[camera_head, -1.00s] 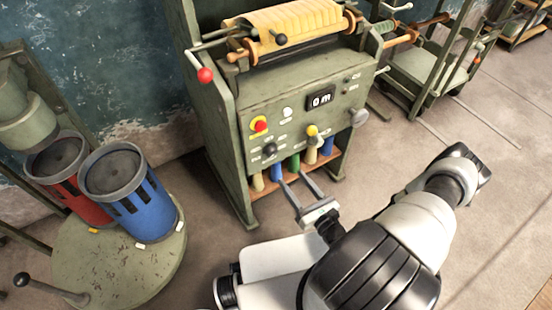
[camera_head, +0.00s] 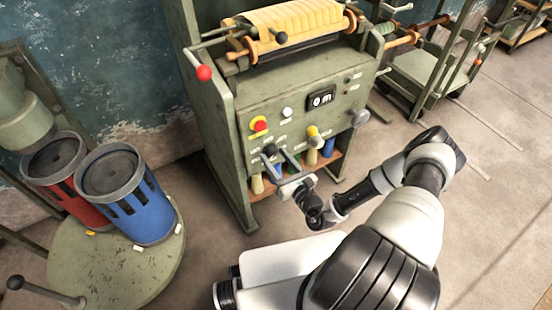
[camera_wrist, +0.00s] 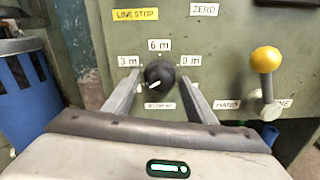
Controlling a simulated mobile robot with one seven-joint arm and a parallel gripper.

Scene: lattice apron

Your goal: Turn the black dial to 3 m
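The black dial (camera_wrist: 159,72) is on the green panel in the wrist view, with labels 3 m (camera_wrist: 128,61) on its left, 6 m (camera_wrist: 159,45) above, 9 m (camera_wrist: 190,60) on its right, and a partly unreadable one below. A white mark on the dial's lower face points down-left, below the 3 m label. In the head view the dial (camera_head: 269,150) shows just beyond my fingertips. My gripper (camera_wrist: 160,80) is open, one finger on each side of the dial. Gaps seem to show beside it; I cannot tell whether the fingers touch it.
A yellow-knobbed lever (camera_wrist: 265,62) stands right of the dial, and a red button (camera_head: 259,125) is above it on the panel. Blue (camera_head: 145,210) and red (camera_head: 85,202) canisters stand on a round platform at left. Yellow cloth (camera_head: 295,22) lies on the roller above.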

